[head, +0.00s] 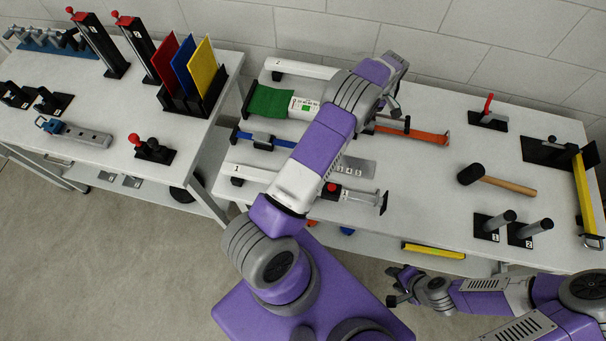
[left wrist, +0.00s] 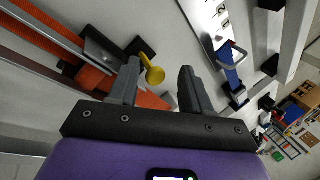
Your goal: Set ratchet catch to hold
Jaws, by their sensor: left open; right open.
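A yellow round-ended lever (left wrist: 152,73), which looks like the ratchet catch, stands on a dark mount beside an orange strap (left wrist: 68,62) in the left wrist view. My left gripper (left wrist: 160,67) is open, and the lever shows between its fingertips, nearer the left finger. I cannot tell whether they touch. In the head view the orange strap (head: 418,135) runs along the right-hand table, while my left arm and gripper (head: 391,104) hang over its left end and hide the lever. My right gripper (head: 398,288) is open and empty, low in front of the table.
A blue strap with a grey buckle (head: 263,139) lies left of my left arm on the table (head: 420,190). The table's middle right is mostly clear.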

